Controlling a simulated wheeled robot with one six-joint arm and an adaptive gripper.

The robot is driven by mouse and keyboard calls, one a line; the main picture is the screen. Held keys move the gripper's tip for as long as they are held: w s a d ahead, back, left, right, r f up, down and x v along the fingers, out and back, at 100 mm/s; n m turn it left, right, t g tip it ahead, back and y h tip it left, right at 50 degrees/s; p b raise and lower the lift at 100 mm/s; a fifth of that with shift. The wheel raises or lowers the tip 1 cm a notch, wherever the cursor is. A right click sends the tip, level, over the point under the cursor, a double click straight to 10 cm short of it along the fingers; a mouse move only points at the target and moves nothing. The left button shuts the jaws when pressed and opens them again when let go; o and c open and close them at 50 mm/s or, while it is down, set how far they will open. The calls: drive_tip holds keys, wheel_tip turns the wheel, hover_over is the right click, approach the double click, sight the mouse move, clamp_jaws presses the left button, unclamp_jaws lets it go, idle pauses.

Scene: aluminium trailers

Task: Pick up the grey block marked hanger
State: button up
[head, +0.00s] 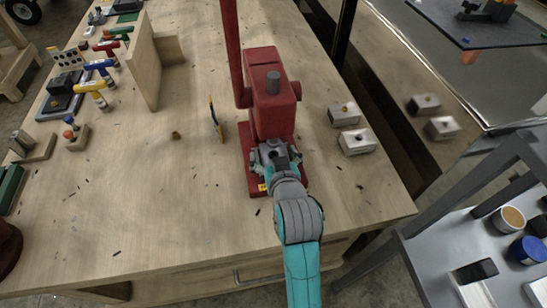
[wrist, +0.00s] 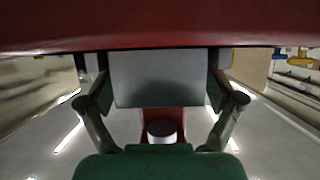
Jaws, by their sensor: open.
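A plain grey block (wrist: 160,78) shows in the wrist view, between my two fingers and against a red surface. No marking can be read on it. In the head view it cannot be made out behind my gripper (head: 273,153), which is low at the front of the red press (head: 272,105). My gripper is open, with one finger on each side of the block; whether the pads touch it cannot be told. Two other light grey blocks, one farther (head: 343,115) and one nearer (head: 357,143), sit on the bench right of the press, their markings unreadable.
The press stands over my gripper, with its tall red lever rising behind. A thin yellow-edged piece (head: 215,120) stands left of it. A wooden stand (head: 145,70) and several coloured hammers are farther left. The wooden bench (head: 150,210) is mostly clear at front left.

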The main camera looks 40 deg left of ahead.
drive_tip(key=c, duration=1.7)
drive_tip(key=shift+o, duration=0.2)
drive_tip(key=shift+r, duration=0.15)
